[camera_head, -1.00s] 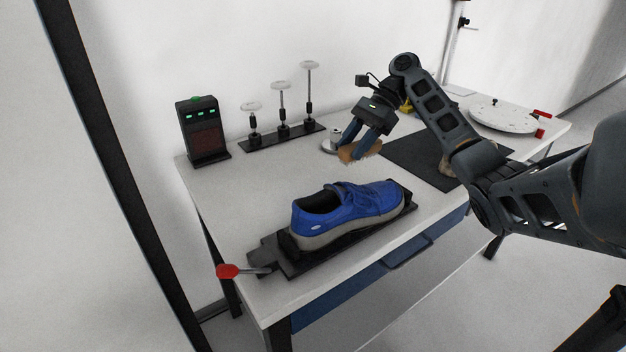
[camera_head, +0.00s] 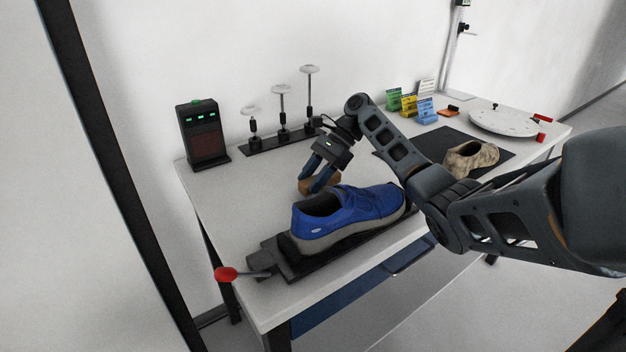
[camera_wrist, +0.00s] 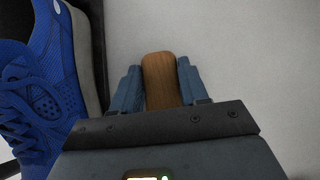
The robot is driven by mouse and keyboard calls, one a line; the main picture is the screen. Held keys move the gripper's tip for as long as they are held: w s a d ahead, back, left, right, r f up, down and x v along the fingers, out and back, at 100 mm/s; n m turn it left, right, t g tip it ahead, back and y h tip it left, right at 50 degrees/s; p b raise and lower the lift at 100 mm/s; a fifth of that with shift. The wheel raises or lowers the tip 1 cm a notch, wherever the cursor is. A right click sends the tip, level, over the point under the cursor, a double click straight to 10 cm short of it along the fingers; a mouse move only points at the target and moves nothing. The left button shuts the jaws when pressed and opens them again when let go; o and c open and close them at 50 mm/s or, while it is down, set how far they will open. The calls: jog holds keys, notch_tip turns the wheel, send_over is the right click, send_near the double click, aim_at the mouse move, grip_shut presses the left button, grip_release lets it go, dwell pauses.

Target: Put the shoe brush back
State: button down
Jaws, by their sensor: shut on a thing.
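The shoe brush (camera_head: 309,186) has a brown wooden body and is held between the fingers of my gripper (camera_head: 318,180). It is behind the blue shoe, low over or at the white table; I cannot tell whether it touches the surface. In the wrist view the wooden brush back (camera_wrist: 161,80) sits between the two blue-grey fingers of my gripper (camera_wrist: 160,88). The bristles are hidden there.
The blue shoe (camera_head: 345,216) sits on a black clamp fixture with a red-knobbed lever (camera_head: 226,274) in front. A rack (camera_head: 284,138) with discs on posts and a black box (camera_head: 202,135) stand behind. A tan shoe (camera_head: 471,158) lies on a black mat. The left tabletop is clear.

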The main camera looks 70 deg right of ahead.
jog(key=shift+f, duration=0.35)
jog(key=shift+f, duration=0.1)
jog(key=c, duration=0.6)
grip_release()
jog(key=shift+o, duration=0.2)
jog(key=v, duration=1.2)
